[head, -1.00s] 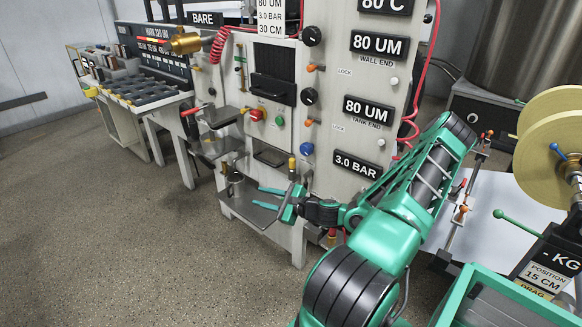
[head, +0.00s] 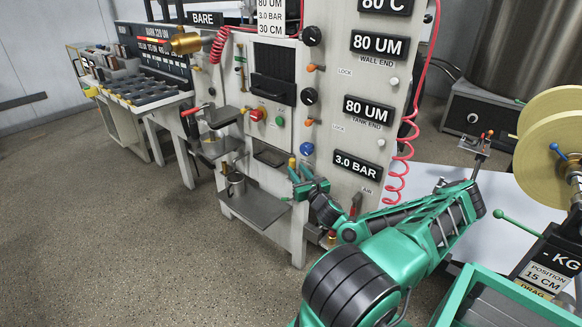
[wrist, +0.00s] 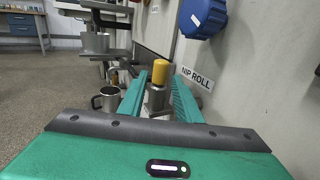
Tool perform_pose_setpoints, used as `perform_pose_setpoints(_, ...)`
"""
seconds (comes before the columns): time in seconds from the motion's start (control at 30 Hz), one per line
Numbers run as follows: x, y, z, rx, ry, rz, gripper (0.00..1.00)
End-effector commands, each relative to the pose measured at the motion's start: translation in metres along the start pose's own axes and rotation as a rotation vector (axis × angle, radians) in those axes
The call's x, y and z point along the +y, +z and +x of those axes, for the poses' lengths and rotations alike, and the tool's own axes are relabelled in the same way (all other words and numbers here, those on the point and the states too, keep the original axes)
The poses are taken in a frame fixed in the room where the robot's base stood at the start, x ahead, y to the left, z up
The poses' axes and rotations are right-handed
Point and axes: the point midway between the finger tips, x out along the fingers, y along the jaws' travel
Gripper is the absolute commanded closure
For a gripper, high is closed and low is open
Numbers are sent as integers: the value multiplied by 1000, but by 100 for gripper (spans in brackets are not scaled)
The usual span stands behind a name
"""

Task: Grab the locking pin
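The likely locking pin is a yellow-capped metal cylinder (wrist: 161,71) beside the NIP ROLL label in the wrist view. Its yellow cap (head: 292,161) shows small in the head view, at the machine's front below the blue knob. My gripper (head: 299,173) is at the machine front, close to this pin. In the wrist view its two green fingers are apart, one on each side of the pin. Gaps show between the fingers and the yellow cap. The pin's lower part is partly hidden, and I cannot tell whether the fingers touch it there.
The blue knob (wrist: 204,17) hangs above and right of the fingers in the wrist view. A metal mug (wrist: 107,99) stands left of the fingers. A grey shelf (head: 262,208) juts out below my gripper. The floor (head: 120,240) at left is clear.

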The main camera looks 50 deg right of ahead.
Motion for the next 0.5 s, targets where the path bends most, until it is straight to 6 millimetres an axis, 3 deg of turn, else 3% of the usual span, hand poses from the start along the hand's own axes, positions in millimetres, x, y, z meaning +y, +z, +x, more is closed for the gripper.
perform_pose_setpoints(0.17,0,1,11,-1,0,-1,69)
perform_pose_setpoints(0.5,0,3,53,-1,1,-2,69)
